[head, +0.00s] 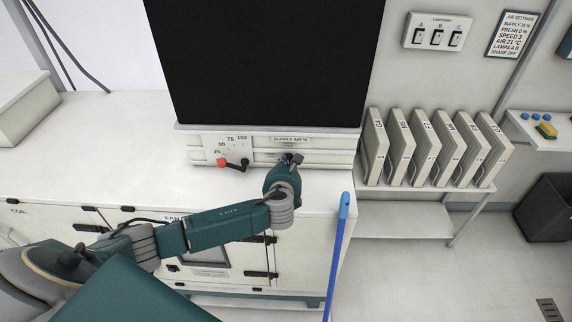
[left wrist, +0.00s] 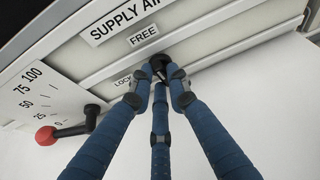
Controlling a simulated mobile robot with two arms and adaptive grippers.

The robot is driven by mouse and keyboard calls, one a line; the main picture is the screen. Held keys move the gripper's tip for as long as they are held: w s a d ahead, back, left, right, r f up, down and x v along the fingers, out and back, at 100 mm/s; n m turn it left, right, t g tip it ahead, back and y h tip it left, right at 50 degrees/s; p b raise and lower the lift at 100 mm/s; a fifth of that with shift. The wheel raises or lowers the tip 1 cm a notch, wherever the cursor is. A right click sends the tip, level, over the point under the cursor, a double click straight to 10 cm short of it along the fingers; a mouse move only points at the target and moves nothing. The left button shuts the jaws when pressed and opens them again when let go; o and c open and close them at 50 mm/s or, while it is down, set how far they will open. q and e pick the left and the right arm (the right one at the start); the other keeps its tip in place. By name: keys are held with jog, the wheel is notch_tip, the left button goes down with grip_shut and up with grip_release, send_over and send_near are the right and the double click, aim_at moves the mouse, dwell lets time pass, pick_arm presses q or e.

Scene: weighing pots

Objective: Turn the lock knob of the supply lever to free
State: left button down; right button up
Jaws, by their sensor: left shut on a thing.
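The supply lever has a red ball end (head: 222,162) and a dark arm, left of my left gripper, beside a scale marked 25 to 100. It also shows in the left wrist view (left wrist: 46,134). The black lock knob (left wrist: 158,63) is on the panel below the FREE label (left wrist: 143,36). The LOCK label (left wrist: 124,80) is left of the knob and partly covered by a finger. My left gripper (head: 292,158) is shut on the knob, and its blue fingers (left wrist: 160,84) close around it. The knob's pointing direction is hidden by the fingers.
A large black panel (head: 265,60) stands above the lever panel. The white cabinet top (head: 110,150) is clear at left. A blue pole (head: 337,250) stands at the front right of the cabinet. Several upright grey filters (head: 400,150) are on a shelf at right.

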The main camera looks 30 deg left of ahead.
pick_arm(q)
jog(key=shift+f+m, duration=0.1)
jog(key=shift+m, duration=0.3)
dwell(0.3)
jog(key=c, duration=1.7)
grip_release()
jog(key=shift+o, duration=0.2)
jog(key=v, duration=1.2)
jog(key=shift+d, duration=0.15)
jog(key=shift+w, duration=0.1)
